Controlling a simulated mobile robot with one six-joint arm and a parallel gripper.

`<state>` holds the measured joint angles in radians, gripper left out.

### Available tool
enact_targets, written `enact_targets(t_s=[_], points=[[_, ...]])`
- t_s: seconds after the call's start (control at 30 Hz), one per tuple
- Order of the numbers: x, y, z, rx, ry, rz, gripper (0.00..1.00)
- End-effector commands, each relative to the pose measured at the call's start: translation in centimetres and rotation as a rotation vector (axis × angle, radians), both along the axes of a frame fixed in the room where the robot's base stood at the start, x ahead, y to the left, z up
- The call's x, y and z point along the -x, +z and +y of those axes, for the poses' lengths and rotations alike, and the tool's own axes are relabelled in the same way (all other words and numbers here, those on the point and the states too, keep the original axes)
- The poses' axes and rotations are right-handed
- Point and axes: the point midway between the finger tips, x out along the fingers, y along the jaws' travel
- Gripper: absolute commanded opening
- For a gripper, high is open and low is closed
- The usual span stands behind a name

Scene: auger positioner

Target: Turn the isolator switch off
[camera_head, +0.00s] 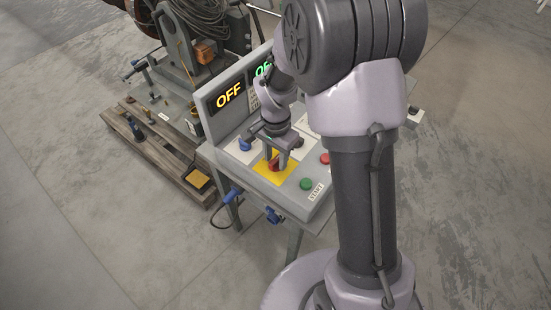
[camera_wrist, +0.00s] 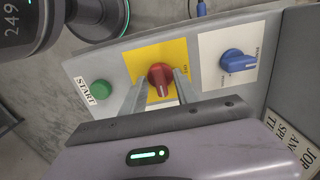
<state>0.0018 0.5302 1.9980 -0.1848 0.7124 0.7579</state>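The isolator switch is a red rotary knob (camera_wrist: 160,75) on a yellow plate (camera_wrist: 148,57). My gripper (camera_wrist: 159,80) is open, with one fingertip on each side of the knob. The fingertips are close to the knob; whether they touch it cannot be told. The knob's pale pointer mark faces down in the wrist view, toward my gripper body. Small lettering on the plate is too small to read.
A blue rotary knob (camera_wrist: 236,62) on a white plate sits right of the yellow plate. A green START button (camera_wrist: 102,89) sits left. In the head view, a red button (camera_head: 325,158) and an upright panel showing yellow OFF (camera_head: 229,95) flank the knobs.

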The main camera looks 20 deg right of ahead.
Motion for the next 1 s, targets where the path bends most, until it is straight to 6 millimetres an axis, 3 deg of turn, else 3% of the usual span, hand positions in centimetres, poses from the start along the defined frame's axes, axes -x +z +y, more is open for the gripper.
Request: enact_targets(t_s=[0.17,0.37,0.77,1.0], points=[[0.0,0.07,0.0,0.0,0.0,0.0,0.36],[-0.01,0.09,0.01,0.0,0.0,0.0,0.0],[-0.01,0.14,0.01,0.0,0.035,0.0,0.0],[0.0,0.22,0.01,-0.001,0.177,0.001,0.0]])
